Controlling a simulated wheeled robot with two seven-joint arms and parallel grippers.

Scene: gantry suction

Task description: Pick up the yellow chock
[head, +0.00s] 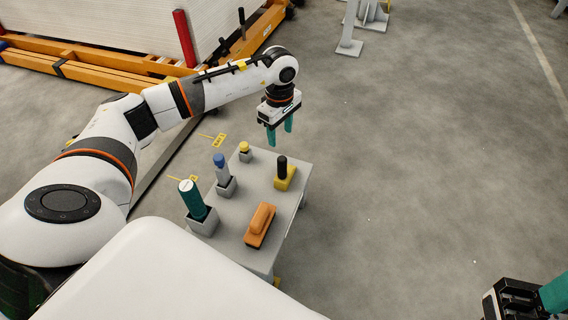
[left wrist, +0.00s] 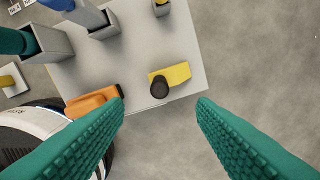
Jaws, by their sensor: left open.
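The yellow chock (head: 287,181) with an upright black knob lies near the right edge of a small grey table (head: 236,224). It also shows in the left wrist view (left wrist: 179,73), near the table edge, with its black knob towards me. My left gripper (head: 280,137) is open and empty, fingers down, above the far end of the table and apart from the chock. In the left wrist view the chock appears beyond the gap between the teal fingertips (left wrist: 160,99). My right gripper (head: 545,295) shows only partly at the lower right corner, away from the table.
An orange handled block (head: 260,224) lies near the chock. A teal cylinder (head: 192,199), a blue-topped item (head: 220,160) and a yellow-topped item (head: 244,146) stand in grey holders on the left. An orange frame with white stacked sheets (head: 120,25) stands behind.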

